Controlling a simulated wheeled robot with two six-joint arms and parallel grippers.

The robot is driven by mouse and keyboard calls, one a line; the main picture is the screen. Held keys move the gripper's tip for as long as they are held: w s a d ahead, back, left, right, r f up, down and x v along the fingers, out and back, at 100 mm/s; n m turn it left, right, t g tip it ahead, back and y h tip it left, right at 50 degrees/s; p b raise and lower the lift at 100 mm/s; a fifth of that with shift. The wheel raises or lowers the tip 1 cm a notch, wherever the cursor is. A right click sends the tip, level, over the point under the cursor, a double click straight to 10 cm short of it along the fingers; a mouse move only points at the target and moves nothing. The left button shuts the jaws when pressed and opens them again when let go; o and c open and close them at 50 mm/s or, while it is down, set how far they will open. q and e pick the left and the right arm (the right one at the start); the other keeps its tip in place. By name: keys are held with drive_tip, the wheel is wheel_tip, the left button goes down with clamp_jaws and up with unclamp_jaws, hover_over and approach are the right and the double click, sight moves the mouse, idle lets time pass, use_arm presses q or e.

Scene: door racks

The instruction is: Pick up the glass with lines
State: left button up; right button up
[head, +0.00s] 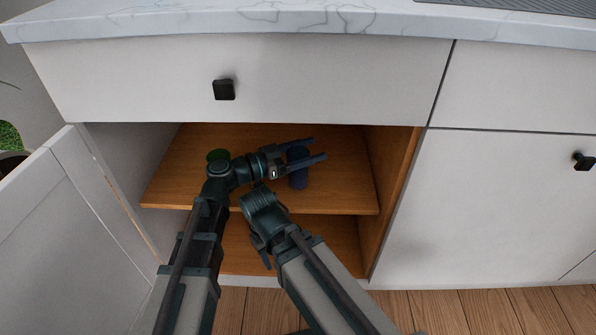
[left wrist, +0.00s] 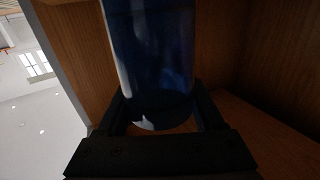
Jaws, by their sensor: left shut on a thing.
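A dark blue glass (head: 298,178) is on or just above the upper wooden shelf inside the open cabinet. My left gripper (head: 308,151) reaches in from the left, with one finger on each side of the glass, shut on it. In the left wrist view the blue glass (left wrist: 150,50) fills the space between the fingers, with pale streaks on its left side; I cannot make out clear lines. Its contact with the shelf is hidden. My right arm is folded in front of the cabinet; its gripper (head: 266,259) is dark and mostly hidden.
A green round thing (head: 218,155) stands on the upper shelf (head: 345,195), left of the glass, partly behind my left arm. The cabinet door (head: 75,220) is swung open at the left. A drawer (head: 300,80) and marble counter (head: 200,22) are above.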

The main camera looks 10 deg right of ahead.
use_arm(q)
clamp_jaws()
wheel_tip(320, 180, up, 10)
drive_tip(key=p, duration=1)
drive_tip(key=shift+s, duration=0.15)
